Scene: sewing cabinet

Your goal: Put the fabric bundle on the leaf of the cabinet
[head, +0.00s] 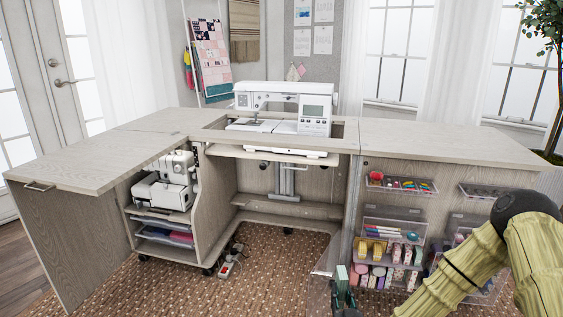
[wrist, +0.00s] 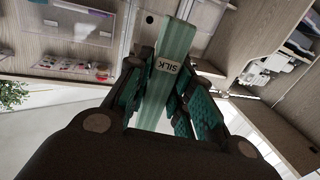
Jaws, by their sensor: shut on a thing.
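The fabric bundle (wrist: 175,55) is a pale green folded strip with a white label reading SILK. In the wrist view my gripper (wrist: 168,85) is shut on it, with a teal-padded finger on each side. In the head view the bundle (head: 341,275) and my gripper (head: 342,290) are small at the bottom, right of centre, below the cabinet top and in front of the cabinet. The cabinet's left leaf (head: 85,163) and right leaf (head: 440,143) both extend outward as bare, pale wood surfaces.
A white sewing machine (head: 285,106) sits in the cabinet's middle. A serger (head: 167,183) stands on a lower left shelf. Clear bins (head: 395,222) and a small tray (head: 402,184) of supplies are mounted under the right leaf.

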